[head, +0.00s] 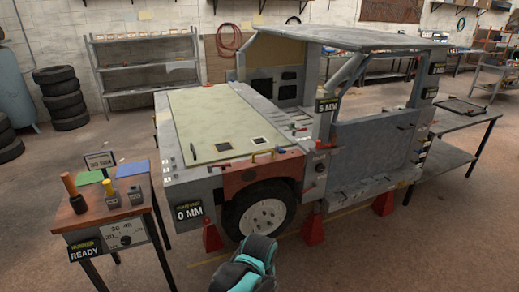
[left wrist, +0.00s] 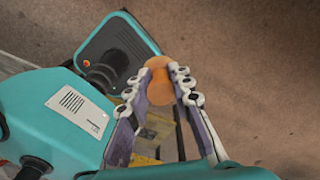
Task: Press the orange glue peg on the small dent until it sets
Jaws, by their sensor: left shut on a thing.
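My left gripper (left wrist: 160,90) is shut on an orange, round-ended thing (left wrist: 159,82), which looks like the orange glue peg, in the left wrist view. It is held over bare floor, apart from the car; its lower part is hidden. In the head view a teal and black part of my arm shows at the bottom, but no fingertips. The car's red-brown fender (head: 240,180) is above the front wheel. Two small dark-edged squares mark the pale hood (head: 210,115). I cannot make out a dent for certain. My right gripper is not in view.
A wooden-topped bench (head: 92,222) at left carries an orange upright peg (head: 69,184), a yellow one (head: 107,187), a grey one (head: 134,192) and a box reading "READY". Signs on the car read "0 MM" (head: 188,212) and "5 MM" (head: 328,105). Red stands (head: 312,230) are under the car.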

